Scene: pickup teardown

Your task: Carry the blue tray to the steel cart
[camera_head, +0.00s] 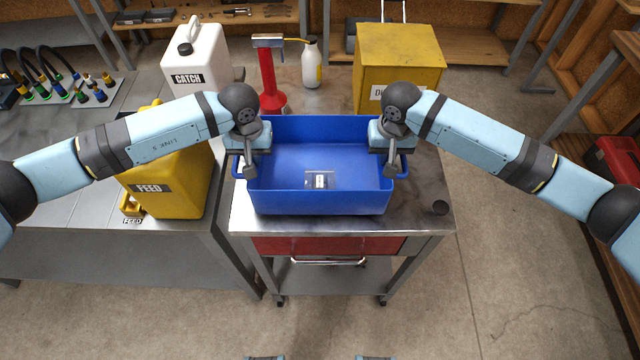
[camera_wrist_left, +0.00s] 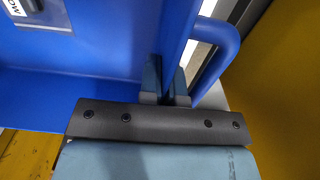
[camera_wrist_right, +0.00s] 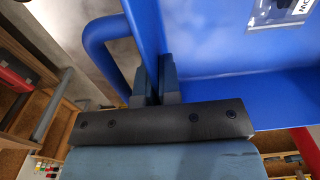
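The blue tray (camera_head: 320,204) is level on or just over the top of the steel cart (camera_head: 425,185); I cannot tell if its base touches. A small clear packet with a label (camera_head: 319,180) lies inside it. My left gripper (camera_head: 250,168) is at the tray's left side wall. In the left wrist view its fingers (camera_wrist_left: 166,88) are close on both faces of the wall, beside the looped handle (camera_wrist_left: 222,50). My right gripper (camera_head: 389,168) is at the right side wall; its fingers (camera_wrist_right: 154,85) pinch that wall the same way in the right wrist view.
Behind the tray stand a red pump-like post (camera_head: 268,75), a white bottle (camera_head: 312,65) and a yellow bin (camera_head: 398,60). A yellow FEED jug (camera_head: 185,185) and white CATCH jug (camera_head: 197,55) stand left on the grey bench.

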